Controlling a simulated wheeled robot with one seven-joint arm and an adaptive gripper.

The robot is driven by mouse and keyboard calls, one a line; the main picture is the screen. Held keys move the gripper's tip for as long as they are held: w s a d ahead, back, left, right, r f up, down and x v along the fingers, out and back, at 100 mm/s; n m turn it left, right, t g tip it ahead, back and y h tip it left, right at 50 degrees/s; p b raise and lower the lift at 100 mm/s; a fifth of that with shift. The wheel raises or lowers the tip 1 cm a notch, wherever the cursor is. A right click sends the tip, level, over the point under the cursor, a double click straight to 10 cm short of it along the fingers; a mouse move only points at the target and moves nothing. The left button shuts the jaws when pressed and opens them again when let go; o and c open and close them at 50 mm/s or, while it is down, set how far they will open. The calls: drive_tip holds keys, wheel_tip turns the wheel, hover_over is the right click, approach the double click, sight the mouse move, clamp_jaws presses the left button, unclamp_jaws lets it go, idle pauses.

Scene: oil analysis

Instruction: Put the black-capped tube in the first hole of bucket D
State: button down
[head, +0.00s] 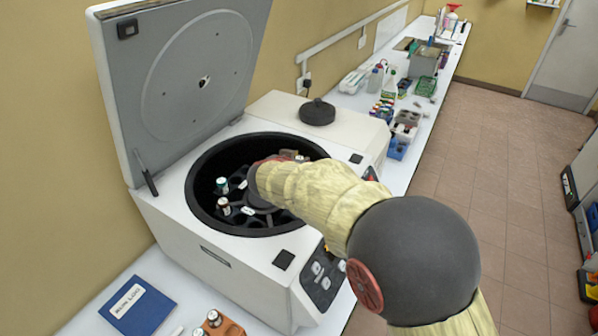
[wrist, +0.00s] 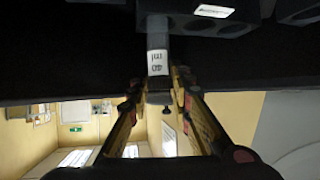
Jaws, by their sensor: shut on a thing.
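In the wrist view my gripper (wrist: 158,92) is shut on a slim tube (wrist: 157,62) with a white "40 ml" label. The tube's end between the fingers is dark, like a black cap. Its other end reaches up the picture beside a dark bucket with round holes (wrist: 235,25); I cannot tell whether it is inside a hole. The bucket's letter is not readable. In the head view my arm reaches into the open centrifuge bowl (head: 202,215) and hides the gripper and the held tube.
The centrifuge lid (head: 205,80) stands open at the back left. Capped tubes stand in the rotor, one green-topped (head: 222,184) and one brown-topped (head: 224,205). The bowl's raised rim surrounds my arm. A blue book (head: 138,306) and an orange-brown rack (head: 222,326) lie in front.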

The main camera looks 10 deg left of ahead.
drive_tip(key=shift+f+b, duration=0.45)
drive_tip(key=shift+f, duration=1.2)
drive_tip(key=shift+f, duration=0.1)
drive_tip(key=c, duration=1.6)
unclamp_jaws()
drive_tip(key=shift+c, duration=0.2)
drive_tip(key=shift+s+r, duration=0.2)
drive_tip(key=shift+r, duration=0.05)
drive_tip(key=p+v, duration=0.2)
drive_tip(key=v, duration=0.9)
drive_tip(key=shift+s+a+r, duration=0.1)
drive_tip(key=shift+s, duration=0.2)
